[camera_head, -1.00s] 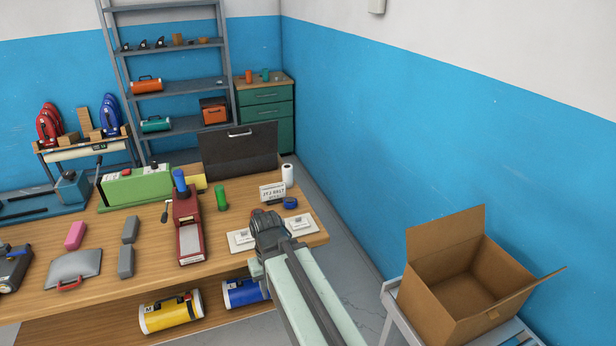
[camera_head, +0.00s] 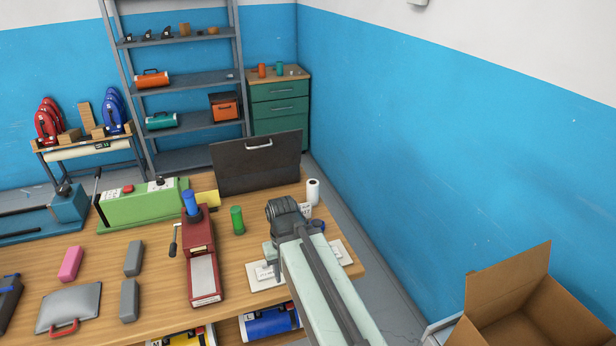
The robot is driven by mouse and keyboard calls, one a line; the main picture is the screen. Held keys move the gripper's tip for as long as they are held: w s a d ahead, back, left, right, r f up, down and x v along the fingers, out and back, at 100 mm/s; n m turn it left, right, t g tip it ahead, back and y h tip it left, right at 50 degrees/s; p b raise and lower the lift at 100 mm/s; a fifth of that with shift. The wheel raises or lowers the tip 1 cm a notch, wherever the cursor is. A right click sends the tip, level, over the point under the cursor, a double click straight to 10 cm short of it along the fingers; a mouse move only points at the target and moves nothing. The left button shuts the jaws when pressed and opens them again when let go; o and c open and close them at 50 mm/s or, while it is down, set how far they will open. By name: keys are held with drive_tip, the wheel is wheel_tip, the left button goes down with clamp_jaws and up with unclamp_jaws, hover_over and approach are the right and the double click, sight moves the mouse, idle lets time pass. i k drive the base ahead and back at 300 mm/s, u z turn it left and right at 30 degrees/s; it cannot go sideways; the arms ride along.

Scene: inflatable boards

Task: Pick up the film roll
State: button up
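A small white roll with a dark core hole in its top, which looks like the film roll, stands upright near the right back edge of the wooden workbench: film roll (camera_head: 313,193). My arm reaches in from the bottom of the picture. My gripper (camera_head: 284,209) is over the bench, just left of and nearer than the roll, with a visible gap between them. Its fingers point away from the camera and are hidden by the wrist, so its opening does not show.
A green cylinder (camera_head: 237,220), a red device (camera_head: 203,262) and a dark upright case (camera_head: 256,164) stand nearby. An open cardboard box (camera_head: 520,310) is at right.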

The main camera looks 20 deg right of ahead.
sight(313, 185)
drive_tip(key=i, duration=0.65)
drive_tip(key=u, duration=0.6)
drive_tip(key=i, duration=0.5)
drive_tip(key=z, duration=0.05)
